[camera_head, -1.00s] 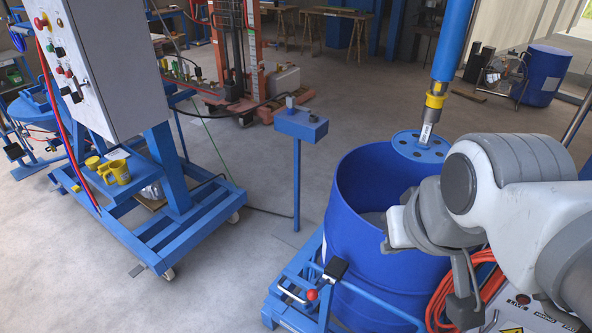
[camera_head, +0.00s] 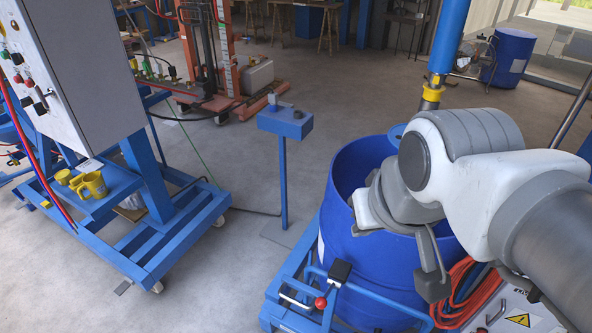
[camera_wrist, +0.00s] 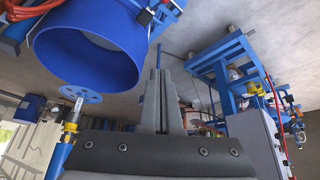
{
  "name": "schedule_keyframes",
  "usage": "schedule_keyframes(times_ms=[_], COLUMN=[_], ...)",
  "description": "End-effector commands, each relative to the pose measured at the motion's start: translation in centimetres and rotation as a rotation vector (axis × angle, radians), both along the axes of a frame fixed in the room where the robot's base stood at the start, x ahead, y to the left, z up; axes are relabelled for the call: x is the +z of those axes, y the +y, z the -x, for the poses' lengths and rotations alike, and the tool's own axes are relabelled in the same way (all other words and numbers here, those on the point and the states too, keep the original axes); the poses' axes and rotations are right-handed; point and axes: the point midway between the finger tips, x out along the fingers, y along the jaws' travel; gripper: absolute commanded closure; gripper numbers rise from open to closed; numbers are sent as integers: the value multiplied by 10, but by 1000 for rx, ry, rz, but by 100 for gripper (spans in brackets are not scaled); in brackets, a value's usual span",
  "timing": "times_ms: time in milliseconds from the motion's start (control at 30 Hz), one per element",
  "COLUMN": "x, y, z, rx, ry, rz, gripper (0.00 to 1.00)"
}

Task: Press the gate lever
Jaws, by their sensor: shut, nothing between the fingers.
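A lever with a red ball knob (camera_head: 320,302) sits on the blue frame at the drum's front left in the head view. It looks like the gate lever, beside a black block (camera_head: 339,271) and a bent metal handle. My gripper (camera_wrist: 161,75) shows in the wrist view with its two grey fingers together and nothing between them. In the head view my wrist is over the drum's near side, above and right of the red knob and apart from it; the fingertips are hidden there. The knob is not clear in the wrist view.
The open blue drum (camera_head: 345,235) stands in the frame, with the mixer shaft (camera_head: 446,45) above it. A small blue box on a post (camera_head: 285,122) stands behind left. The control cabinet (camera_head: 85,85) on its wheeled blue stand is at left. Floor between is clear.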

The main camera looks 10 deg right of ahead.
Motion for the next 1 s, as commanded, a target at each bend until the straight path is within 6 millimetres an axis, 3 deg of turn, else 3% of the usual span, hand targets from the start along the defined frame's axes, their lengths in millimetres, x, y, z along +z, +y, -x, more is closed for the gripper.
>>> schedule_keyframes(times_ms=[233, 467, 767, 1000], x=[-9, -45, -116, -195], y=[0, -1, -5, -9], z=[-11, -53, -116, -160], rx=[-19, -102, -243, -362], ry=[39, 180, 381, 537], rz=[-16, -68, -110, -114], gripper=[100, 100, 100, 100])
